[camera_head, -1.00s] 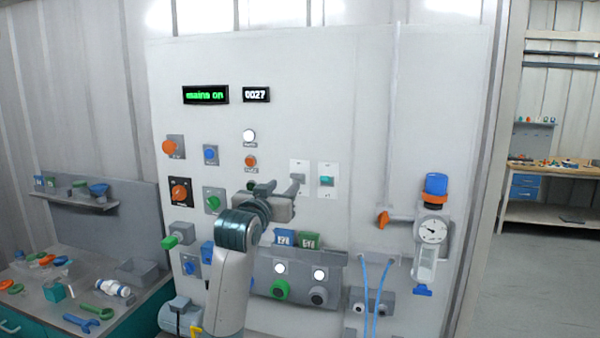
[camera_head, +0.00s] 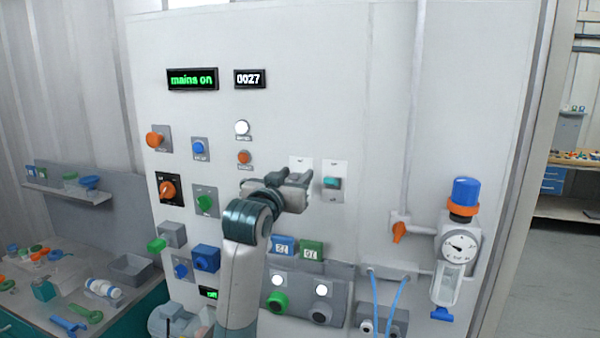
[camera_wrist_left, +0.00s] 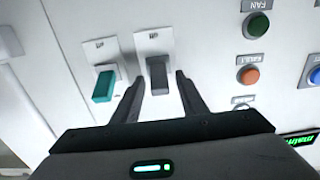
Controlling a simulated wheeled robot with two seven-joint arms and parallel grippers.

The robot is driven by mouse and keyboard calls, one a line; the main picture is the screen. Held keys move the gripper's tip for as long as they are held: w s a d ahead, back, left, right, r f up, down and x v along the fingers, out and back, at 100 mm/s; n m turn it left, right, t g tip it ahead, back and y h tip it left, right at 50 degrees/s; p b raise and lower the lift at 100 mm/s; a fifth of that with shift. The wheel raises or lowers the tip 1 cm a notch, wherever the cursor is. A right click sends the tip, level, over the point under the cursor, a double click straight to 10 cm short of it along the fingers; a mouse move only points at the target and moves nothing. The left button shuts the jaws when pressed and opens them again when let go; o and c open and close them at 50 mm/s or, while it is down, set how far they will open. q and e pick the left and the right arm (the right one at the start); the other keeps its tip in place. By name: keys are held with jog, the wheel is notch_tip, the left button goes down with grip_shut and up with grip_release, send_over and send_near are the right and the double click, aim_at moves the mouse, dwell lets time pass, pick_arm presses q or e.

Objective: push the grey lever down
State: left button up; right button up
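The grey lever (camera_wrist_left: 158,76) stands out from a white plate on the panel in the left wrist view, which shows the panel upside down. In the head view my gripper covers the lever, and only the top of its plate (camera_head: 299,162) shows. My left gripper (camera_wrist_left: 160,75) is open, with one dark finger on each side of the grey lever. Narrow gaps seem to lie between fingers and lever; I cannot tell whether either touches. The left gripper also shows in the head view (camera_head: 306,180), at the panel. My right gripper is not in view.
A teal lever (camera_wrist_left: 104,86) sits close beside the grey one, near one finger. Orange (camera_wrist_left: 248,76) and green (camera_wrist_left: 258,25) buttons lie to the other side. Below are a button box (camera_head: 338,292) and small blue and green blocks (camera_head: 312,249). A gauge unit (camera_head: 459,247) hangs at right.

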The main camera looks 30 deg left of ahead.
pick_arm(q)
jog(key=shift+w, duration=0.1)
jog(key=shift+r, duration=0.1)
jog(key=shift+s, duration=0.2)
jog(key=shift+c, duration=0.6)
grip_shut()
